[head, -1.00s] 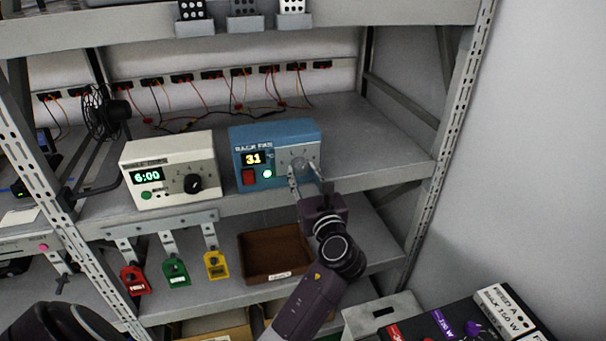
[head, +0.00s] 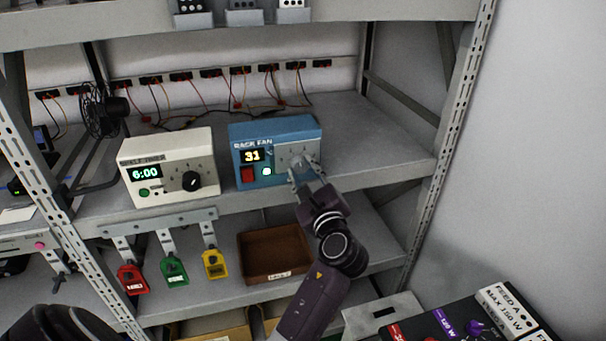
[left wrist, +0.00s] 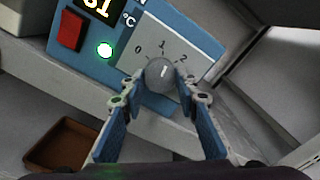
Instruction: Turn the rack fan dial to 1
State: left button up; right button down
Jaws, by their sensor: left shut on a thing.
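The blue rack fan box (head: 276,136) stands on the shelf. Its display reads 31, and it has a red switch and a lit green lamp. Its round grey dial (left wrist: 160,74) shows in the left wrist view, with the marks 0, 1 and 2 around it. The dial's short white line stands upright in that view and points about at the 1. My left gripper (head: 304,168) is shut on the dial, one fingertip on each side; it also shows in the left wrist view (left wrist: 163,82). In the head view the gripper hides most of the dial. My right gripper is not in view.
A cream timer box (head: 168,160) reading 6:00 stands left of the fan box. Red, green and yellow tags (head: 214,263) hang below the shelf edge. A brown tray (head: 273,255) sits on the lower shelf. The shelf right of the fan box is clear.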

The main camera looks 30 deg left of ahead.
pick_arm(q)
jog(key=shift+n+b, duration=0.45)
jog(key=shift+n, duration=0.75)
jog(key=o, duration=1.1)
jog(key=shift+o, duration=0.2)
notch_tip(320, 180, up, 10)
jog(key=shift+o, duration=0.2)
jog(key=shift+d, duration=0.1)
